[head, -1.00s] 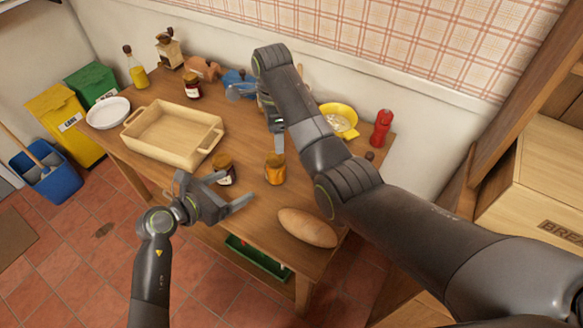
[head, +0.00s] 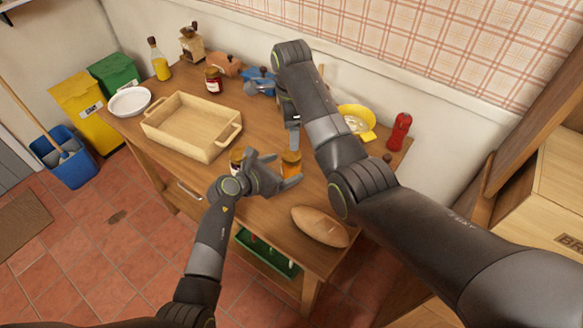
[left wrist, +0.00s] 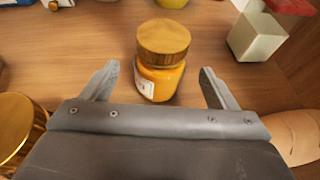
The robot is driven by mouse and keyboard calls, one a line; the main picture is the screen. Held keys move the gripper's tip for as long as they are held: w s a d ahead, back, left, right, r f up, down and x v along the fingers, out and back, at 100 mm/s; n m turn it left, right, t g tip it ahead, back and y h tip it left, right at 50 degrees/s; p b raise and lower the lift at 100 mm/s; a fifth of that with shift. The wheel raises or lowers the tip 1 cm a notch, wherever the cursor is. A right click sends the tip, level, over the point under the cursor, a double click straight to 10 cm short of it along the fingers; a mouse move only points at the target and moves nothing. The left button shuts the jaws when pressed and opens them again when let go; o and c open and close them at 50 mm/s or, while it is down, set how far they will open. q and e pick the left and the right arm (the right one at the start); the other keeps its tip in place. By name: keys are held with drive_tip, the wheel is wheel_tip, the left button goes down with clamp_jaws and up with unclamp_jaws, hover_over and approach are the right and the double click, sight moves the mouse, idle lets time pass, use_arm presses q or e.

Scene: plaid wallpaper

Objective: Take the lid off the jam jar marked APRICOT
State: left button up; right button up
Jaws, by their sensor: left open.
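An orange jam jar (head: 290,167) stands upright on the table with its lid on. In the left wrist view the jar (left wrist: 160,80) has a golden-brown lid (left wrist: 163,42) and a pale label at its left, too small to read. My left gripper (head: 286,171) is open around or just short of the jar; its fingers (left wrist: 158,76) show on either side, apart from it. A second jar (head: 236,158) is partly hidden behind my left gripper; its gold lid (left wrist: 14,125) shows at the left edge. My right gripper (head: 292,125) hangs above the table behind the orange jar, jaws unclear.
A bread loaf (head: 320,226) lies at the right front. A wooden tray (head: 165,140) is at the left. A red-filled jar (head: 213,82), yellow bowl (head: 370,136) and red mill (head: 399,130) stand farther back. A pale block (left wrist: 258,37) is beyond the jar.

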sight(292, 154)
use_arm(q)
drive_tip(key=shift+x, duration=2.15)
clamp_jaws()
use_arm(e)
drive_tip(key=n, duration=0.4)
drive_tip(key=shift+n, duration=0.3)
drive_tip(key=shift+f, duration=4)
